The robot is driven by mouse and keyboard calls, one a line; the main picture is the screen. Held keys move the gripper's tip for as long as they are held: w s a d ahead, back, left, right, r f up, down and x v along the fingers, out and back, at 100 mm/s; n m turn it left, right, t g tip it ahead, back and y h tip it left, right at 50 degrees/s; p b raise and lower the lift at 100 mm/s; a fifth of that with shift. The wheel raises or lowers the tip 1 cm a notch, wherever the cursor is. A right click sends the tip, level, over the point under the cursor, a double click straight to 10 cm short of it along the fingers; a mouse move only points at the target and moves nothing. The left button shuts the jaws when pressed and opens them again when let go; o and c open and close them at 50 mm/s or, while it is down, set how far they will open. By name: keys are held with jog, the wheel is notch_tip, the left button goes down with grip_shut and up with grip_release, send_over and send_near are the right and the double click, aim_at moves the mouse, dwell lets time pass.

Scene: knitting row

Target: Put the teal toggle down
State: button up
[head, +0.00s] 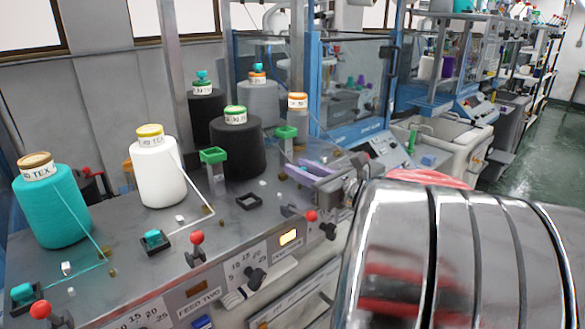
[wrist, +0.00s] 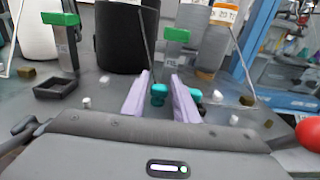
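My gripper shows in the wrist view (wrist: 160,80) as two lavender fingers, apart with a gap between them. It also shows in the head view (head: 310,173), low over the grey machine top. A teal toggle (wrist: 158,94) appears in the gap between the fingers, with no clear contact; I cannot tell its depth relative to the tips. A second small teal piece (wrist: 195,95) shows just right of the right finger. In the head view, teal toggles sit on dark bases at the front middle (head: 153,237) and front left (head: 22,292); the one by my gripper is not clear there.
A black cone (wrist: 127,38) and green-topped posts (wrist: 62,40) stand behind the fingers. An empty black square frame (wrist: 68,87) lies to the left. A red knob (wrist: 310,133) is close on the right. Teal (head: 52,207) and white (head: 158,172) cones stand further left.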

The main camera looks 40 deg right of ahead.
jog(key=s, duration=1.2)
jog(key=shift+d+r, duration=0.15)
jog(key=shift+r, duration=0.2)
dwell(0.4)
